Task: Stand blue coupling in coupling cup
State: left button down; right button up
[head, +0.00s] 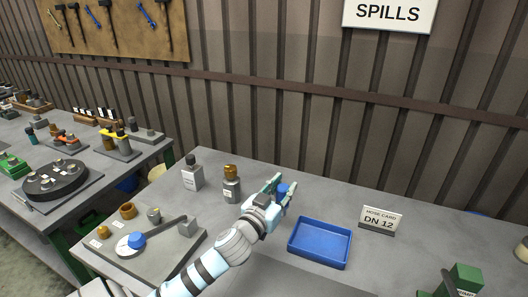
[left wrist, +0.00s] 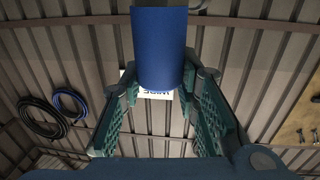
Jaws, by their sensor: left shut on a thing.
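My left gripper (head: 281,187) reaches over the bench and is shut on the blue coupling (head: 283,190). In the left wrist view the coupling (left wrist: 160,48) is a plain blue cylinder between the two green fingers (left wrist: 160,105); a grey part shows behind its upper end. In the head view most of the coupling is hidden by the fingers. A brown open cup (head: 127,210) and a small grey cup (head: 153,214) stand on the grey board at left; I cannot tell which is the coupling cup. My right gripper is not in view.
An empty-looking blue tray (head: 320,243) lies right of my left gripper. Two bottles (head: 192,174) (head: 231,185) stand left of the gripper. A green block (head: 466,277) is at lower right.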

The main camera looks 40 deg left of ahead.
pick_arm(q)
jog(key=w+a+r+n+g+y, duration=0.2)
jog(key=a+y, duration=0.4)
jog(key=a, duration=0.3)
notch_tip(320, 180, up, 2)
jog(key=shift+w+r+n+g+p, duration=0.15)
jog(key=shift+w+n+g+p, duration=0.25)
jog(key=shift+n, duration=0.8)
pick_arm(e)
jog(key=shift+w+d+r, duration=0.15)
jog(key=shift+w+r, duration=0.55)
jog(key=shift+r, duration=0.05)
pick_arm(q)
jog(key=shift+w, duration=0.1)
notch_tip(320, 180, down, 6)
jog(key=b, duration=0.5)
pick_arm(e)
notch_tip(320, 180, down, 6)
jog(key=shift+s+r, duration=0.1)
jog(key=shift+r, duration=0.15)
pick_arm(q)
jog(key=shift+f+b, duration=1.6)
jog(key=shift+b, duration=0.25)
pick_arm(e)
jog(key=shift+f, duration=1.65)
pick_arm(q)
jog(key=shift+s+d+f+b, duration=0.2)
jog(key=shift+b, duration=0.15)
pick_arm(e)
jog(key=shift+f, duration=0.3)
